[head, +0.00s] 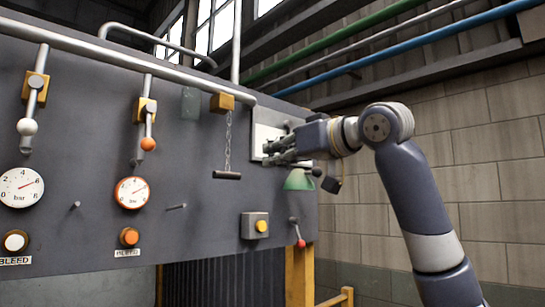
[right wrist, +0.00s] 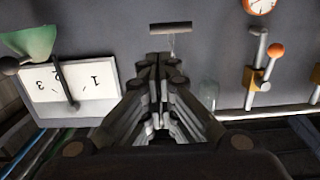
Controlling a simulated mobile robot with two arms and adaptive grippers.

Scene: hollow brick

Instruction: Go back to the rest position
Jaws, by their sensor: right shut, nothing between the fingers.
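My right gripper (head: 272,152) is raised in front of the right end of the grey panel (head: 95,100), close to the white numbered plate (head: 261,136). Its fingers are together with nothing between them, and the right wrist view shows the closed fingers (right wrist: 160,65) pointing at the panel. The numbered plate (right wrist: 80,92) is at the left there, with a dark lever across it. I cannot tell from these views whether the gripper touches the panel. My right arm comes in from the lower right. My left gripper is not in view.
A dark bar (head: 227,175) hangs on a chain left of the gripper. A green shade-like part (head: 299,180) and a red-knobbed lever (head: 297,233) are below it. Valve levers and gauges (head: 131,192) are further left. A block wall (head: 490,130) stands behind my arm.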

